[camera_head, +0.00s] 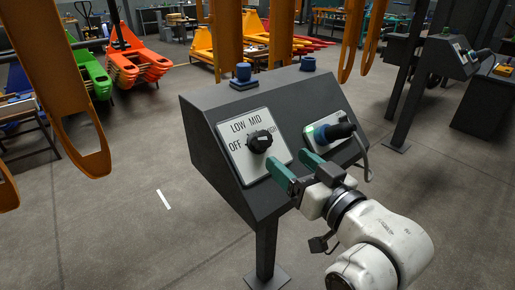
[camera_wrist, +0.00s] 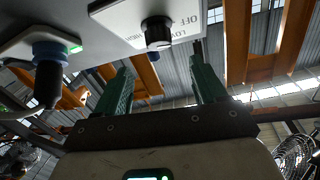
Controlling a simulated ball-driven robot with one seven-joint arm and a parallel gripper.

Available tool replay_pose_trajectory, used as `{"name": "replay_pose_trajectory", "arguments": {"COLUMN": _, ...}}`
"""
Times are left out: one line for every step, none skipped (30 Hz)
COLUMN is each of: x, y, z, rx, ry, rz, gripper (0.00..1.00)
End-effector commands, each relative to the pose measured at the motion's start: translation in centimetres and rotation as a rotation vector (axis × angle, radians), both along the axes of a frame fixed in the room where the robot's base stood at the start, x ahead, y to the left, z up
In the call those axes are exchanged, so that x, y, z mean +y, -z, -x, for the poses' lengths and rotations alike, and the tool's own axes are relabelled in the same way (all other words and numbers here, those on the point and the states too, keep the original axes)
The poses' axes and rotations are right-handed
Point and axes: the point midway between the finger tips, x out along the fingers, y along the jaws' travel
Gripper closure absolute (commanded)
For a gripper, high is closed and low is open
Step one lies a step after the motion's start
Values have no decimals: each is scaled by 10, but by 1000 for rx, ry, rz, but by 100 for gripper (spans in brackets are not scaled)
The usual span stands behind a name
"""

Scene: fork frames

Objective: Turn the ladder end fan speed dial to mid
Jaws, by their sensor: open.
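A black round dial (camera_head: 260,144) sits on a white plate (camera_head: 237,153) lettered OFF, LOW, MID and HIGH, on the sloped face of a dark console (camera_head: 215,175). I cannot tell which word the dial points to. My gripper (camera_head: 293,162) is open and empty, its green fingers just below and right of the dial, apart from it. In the wrist view the dial (camera_wrist: 157,32) shows upside down with its plate (camera_wrist: 120,14). It lies beyond the two fingertips of my gripper (camera_wrist: 161,62), between their lines. Nothing in view marks a ladder end.
A second plate (camera_head: 322,127) with a blue and black plug (camera_head: 335,131) and cable sits right of the dial, close to my fingers. Orange forks (camera_head: 75,100) hang nearby. Another console (camera_head: 450,55) stands at the back right.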

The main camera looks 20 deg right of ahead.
Motion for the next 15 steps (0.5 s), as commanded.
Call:
{"name": "replay_pose_trajectory", "arguments": {"x": 2, "y": -1, "z": -9, "rx": 0, "ry": -1, "rz": 0, "gripper": 30}}
{"name": "replay_pose_trajectory", "arguments": {"x": 3, "y": -1, "z": -14, "rx": -1, "ry": -1, "rz": 0, "gripper": 30}}
{"name": "replay_pose_trajectory", "arguments": {"x": 4, "y": -1, "z": -22, "rx": 0, "ry": -1, "rz": 0, "gripper": 30}}
{"name": "replay_pose_trajectory", "arguments": {"x": 5, "y": -1, "z": -27, "rx": 0, "ry": 0, "rz": 0, "gripper": 30}}
{"name": "replay_pose_trajectory", "arguments": {"x": 6, "y": -1, "z": -33, "rx": 1, "ry": 0, "rz": 1, "gripper": 30}}
{"name": "replay_pose_trajectory", "arguments": {"x": 7, "y": -1, "z": -40, "rx": 1, "ry": 0, "rz": 1, "gripper": 30}}
{"name": "replay_pose_trajectory", "arguments": {"x": 8, "y": 0, "z": -45, "rx": 2, "ry": 0, "rz": 1, "gripper": 30}}
{"name": "replay_pose_trajectory", "arguments": {"x": 9, "y": 0, "z": -51, "rx": 2, "ry": 0, "rz": 1, "gripper": 30}}
{"name": "replay_pose_trajectory", "arguments": {"x": 10, "y": 0, "z": -57, "rx": 1, "ry": 0, "rz": 0, "gripper": 30}}
{"name": "replay_pose_trajectory", "arguments": {"x": 11, "y": 0, "z": -62, "rx": 2, "ry": 0, "rz": 0, "gripper": 30}}
{"name": "replay_pose_trajectory", "arguments": {"x": 12, "y": -1, "z": -66, "rx": 1, "ry": 0, "rz": 0, "gripper": 30}}
{"name": "replay_pose_trajectory", "arguments": {"x": 13, "y": 0, "z": -71, "rx": 3, "ry": 0, "rz": 1, "gripper": 30}}
{"name": "replay_pose_trajectory", "arguments": {"x": 13, "y": 0, "z": -74, "rx": 3, "ry": 0, "rz": 1, "gripper": 30}}
{"name": "replay_pose_trajectory", "arguments": {"x": 14, "y": 0, "z": -78, "rx": 3, "ry": 0, "rz": 1, "gripper": 30}}
{"name": "replay_pose_trajectory", "arguments": {"x": 15, "y": 0, "z": -81, "rx": 3, "ry": 0, "rz": 1, "gripper": 30}}
